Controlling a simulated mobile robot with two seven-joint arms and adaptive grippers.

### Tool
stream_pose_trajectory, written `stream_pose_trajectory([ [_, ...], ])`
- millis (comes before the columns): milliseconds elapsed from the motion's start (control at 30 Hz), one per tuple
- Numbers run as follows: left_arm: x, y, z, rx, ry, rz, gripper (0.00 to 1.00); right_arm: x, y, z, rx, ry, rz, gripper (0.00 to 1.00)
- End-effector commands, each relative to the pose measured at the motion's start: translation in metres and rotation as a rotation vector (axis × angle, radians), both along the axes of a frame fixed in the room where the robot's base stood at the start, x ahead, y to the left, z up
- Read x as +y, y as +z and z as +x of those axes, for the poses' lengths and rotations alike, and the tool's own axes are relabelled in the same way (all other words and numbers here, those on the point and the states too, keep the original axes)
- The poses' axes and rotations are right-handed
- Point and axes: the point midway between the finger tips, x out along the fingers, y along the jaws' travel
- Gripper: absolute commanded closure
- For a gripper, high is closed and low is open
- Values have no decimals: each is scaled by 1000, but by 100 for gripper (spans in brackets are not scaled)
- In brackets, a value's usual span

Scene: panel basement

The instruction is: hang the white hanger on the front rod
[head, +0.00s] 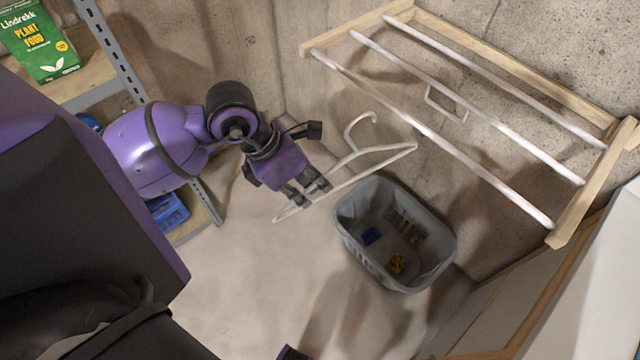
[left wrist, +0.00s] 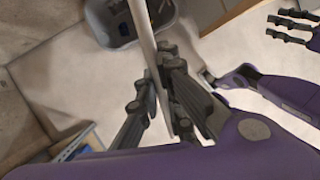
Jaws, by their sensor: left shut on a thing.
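The white hanger (head: 377,150) is in my left gripper (head: 313,190), which is shut on its long bar in the head view. Its hook points up in the picture, toward the rack. In the left wrist view the hanger's pale bar (left wrist: 146,45) runs between the fingers of my left gripper (left wrist: 165,95). The front rod (head: 430,132) is the nearest of three pale rods on a wooden rack. The hook shows just below this rod in the picture, apart from it. My right gripper (left wrist: 285,27) shows open and empty in the left wrist view.
A grey basket (head: 349,222) with small blue and yellow items stands on the floor below the rack. A pale wire loop (head: 430,98) shows at the middle rod. A shelf with a green plant food box (head: 42,42) stands at the left.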

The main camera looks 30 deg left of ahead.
Motion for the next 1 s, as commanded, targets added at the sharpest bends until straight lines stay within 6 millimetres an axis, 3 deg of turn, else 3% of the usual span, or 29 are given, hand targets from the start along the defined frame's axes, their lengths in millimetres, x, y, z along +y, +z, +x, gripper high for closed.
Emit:
stream_pose_trajectory([
  [267,11,8,9,1,178,0,100,-1,-1,-1,1,6,-4,60],
  [1000,-8,7,60,3,179,-1,100,0,-9,-3,5,5,-3,60],
])
